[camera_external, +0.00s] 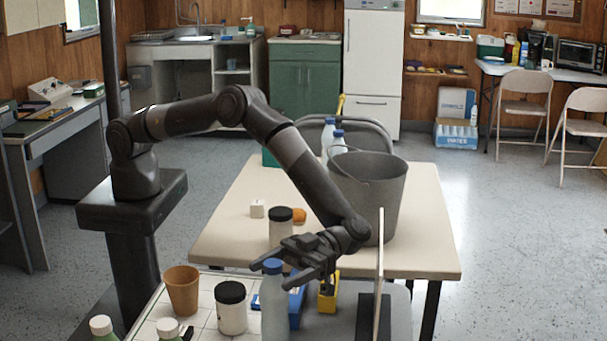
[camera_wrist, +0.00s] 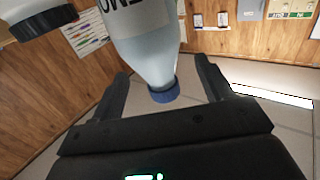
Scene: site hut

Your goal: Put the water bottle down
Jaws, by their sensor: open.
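A translucent water bottle with a blue cap (camera_external: 274,304) stands upright on the white tiled surface at the front in the external view. My gripper (camera_external: 296,264) is beside its top, with its fingers pointing left towards the cap. In the wrist view the bottle (camera_wrist: 145,45) shows with its blue cap between the two open fingers (camera_wrist: 166,90). The fingers appear apart from the bottle. The bottle's base is cut off in both views.
A black-lidded white jar (camera_external: 232,312) and a brown cup (camera_external: 182,290) stand left of the bottle. A blue box (camera_external: 297,305), a yellow box (camera_external: 328,296) and an upright pale panel (camera_external: 379,275) are to its right. A grey bucket (camera_external: 375,190) stands on the table behind.

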